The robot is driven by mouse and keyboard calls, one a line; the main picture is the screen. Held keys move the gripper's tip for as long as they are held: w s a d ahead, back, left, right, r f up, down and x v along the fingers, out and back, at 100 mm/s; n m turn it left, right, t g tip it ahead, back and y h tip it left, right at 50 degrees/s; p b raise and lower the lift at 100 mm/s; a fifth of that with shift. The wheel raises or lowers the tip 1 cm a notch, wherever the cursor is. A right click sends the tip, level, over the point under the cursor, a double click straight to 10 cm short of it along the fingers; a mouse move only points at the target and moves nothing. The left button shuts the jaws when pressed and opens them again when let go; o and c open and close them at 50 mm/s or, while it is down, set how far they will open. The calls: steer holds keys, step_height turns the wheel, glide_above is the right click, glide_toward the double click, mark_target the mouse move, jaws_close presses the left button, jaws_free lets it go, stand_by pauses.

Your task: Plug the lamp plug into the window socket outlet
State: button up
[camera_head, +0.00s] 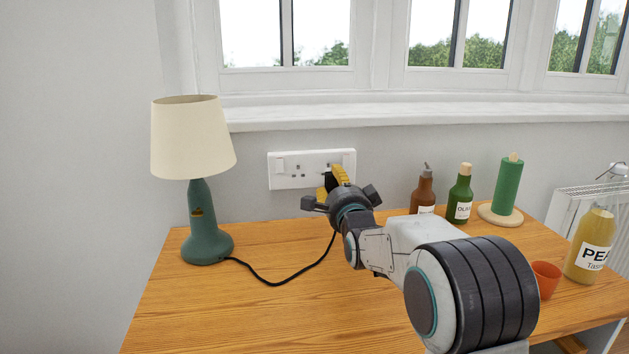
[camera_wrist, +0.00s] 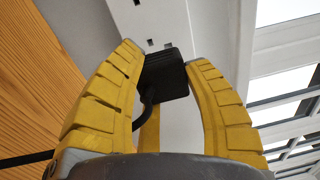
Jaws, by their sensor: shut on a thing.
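The black lamp plug (camera_wrist: 166,74) is held between the yellow fingers of my gripper (camera_wrist: 165,72). In the head view my gripper (camera_head: 332,180) is in front of the right half of the white double socket outlet (camera_head: 285,181) under the window. The outlet's left socket is bare; the right one is partly hidden by my gripper. In the wrist view the plug is close to the outlet plate (camera_wrist: 132,22), with slots visible beyond it. I cannot tell whether its pins are in the holes. The cord (camera_head: 277,282) runs from the plug to the green lamp (camera_head: 203,225) at the left.
The wooden table (camera_head: 230,315) has free room at its front left. A brown bottle (camera_head: 423,190), green bottle (camera_head: 460,193), green roll on a stand (camera_head: 508,185), orange cup (camera_head: 545,278) and yellow bottle (camera_head: 590,247) stand at the right. The window sill (camera_head: 400,114) juts out above the outlet.

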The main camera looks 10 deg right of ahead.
mark_target(330, 176)
steer(key=shift+w, duration=1.15)
steer(key=shift+b, duration=0.7)
stand_by(1.6)
steer(key=shift+w+p, duration=0.7)
steer(key=shift+w, duration=1)
steer(key=o, duration=1.3)
steer(key=shift+s, duration=0.15)
steer(key=s, duration=1.1)
steer(key=shift+s+f, duration=0.3)
steer(key=shift+s, duration=0.05)
